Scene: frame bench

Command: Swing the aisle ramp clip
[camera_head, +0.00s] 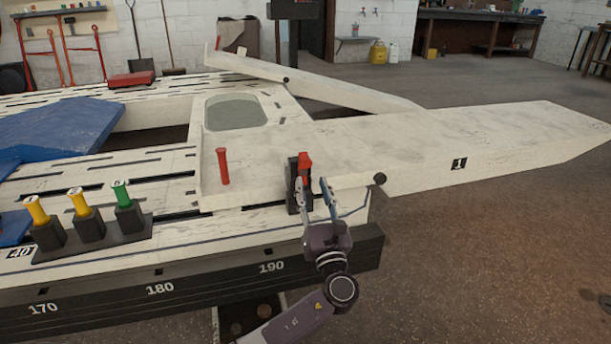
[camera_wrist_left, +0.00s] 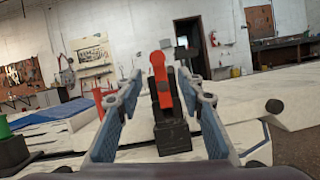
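The aisle ramp clip is a black upright block (camera_head: 292,188) with a red lever (camera_head: 304,163) at its top. It stands at the front edge of the white frame, beside the ramp marked 1 (camera_head: 480,150). My left gripper (camera_head: 315,188) is just in front of the clip, its fingers pointing up toward it. In the left wrist view the fingers are spread, with the clip's black body (camera_wrist_left: 172,136) and red lever (camera_wrist_left: 160,80) showing between them. I cannot tell whether either finger touches the clip. My right gripper is not in view.
A red pin (camera_head: 222,166) stands left of the clip. Yellow and green handled pegs (camera_head: 82,202) stand in a black holder farther left. A black knob (camera_head: 380,179) sits to the right of the clip.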

